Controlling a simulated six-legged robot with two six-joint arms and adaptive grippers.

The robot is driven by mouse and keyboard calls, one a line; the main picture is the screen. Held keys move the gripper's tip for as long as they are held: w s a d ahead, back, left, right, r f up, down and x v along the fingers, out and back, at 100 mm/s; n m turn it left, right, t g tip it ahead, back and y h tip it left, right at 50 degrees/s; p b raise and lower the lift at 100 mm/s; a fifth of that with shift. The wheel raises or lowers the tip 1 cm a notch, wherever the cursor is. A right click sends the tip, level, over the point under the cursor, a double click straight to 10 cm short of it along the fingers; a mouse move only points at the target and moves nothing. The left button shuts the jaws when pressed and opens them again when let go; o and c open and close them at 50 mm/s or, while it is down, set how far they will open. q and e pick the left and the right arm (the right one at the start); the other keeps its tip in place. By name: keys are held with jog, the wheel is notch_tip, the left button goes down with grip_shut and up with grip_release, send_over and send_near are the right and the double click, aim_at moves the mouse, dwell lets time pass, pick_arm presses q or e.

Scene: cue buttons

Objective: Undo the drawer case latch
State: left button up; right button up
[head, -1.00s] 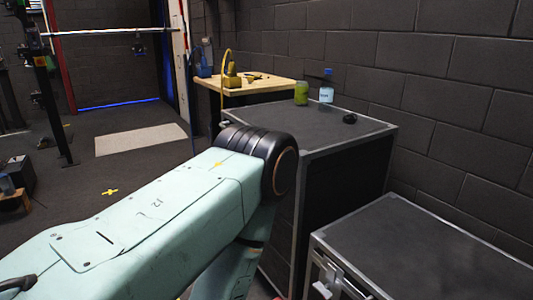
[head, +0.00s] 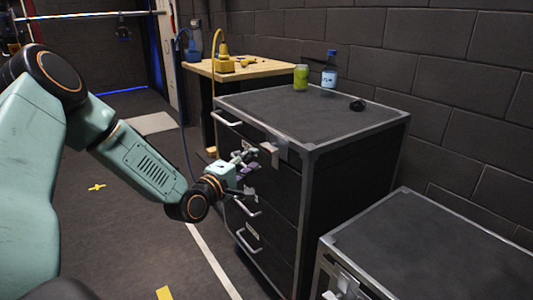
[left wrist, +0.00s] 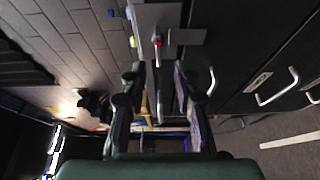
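The drawer case (head: 345,180) is black with metal edges and several drawers with pale handles. Its latch (head: 271,153) is a metal plate at the upper front, near the corner. In the left wrist view the latch (left wrist: 182,37) appears as a grey plate with a small red-tipped lever just ahead of the fingers. My left gripper (head: 246,162) is at the case's front, close to the latch. It also shows in the left wrist view (left wrist: 158,70), its two dark fingers apart with nothing between them. I cannot tell whether a finger touches the latch. My right gripper is out of view.
A lower black case (head: 430,240) stands front right. A wooden table (head: 240,70) is behind.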

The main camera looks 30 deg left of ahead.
aim_at(266, 149)
pick_arm(q)
jog(key=w+b, duration=0.3)
jog(key=w, duration=0.4)
jog(key=shift+w+d+r, duration=0.1)
jog(key=shift+w, duration=0.2)
jog(key=shift+c, duration=0.8)
grip_shut()
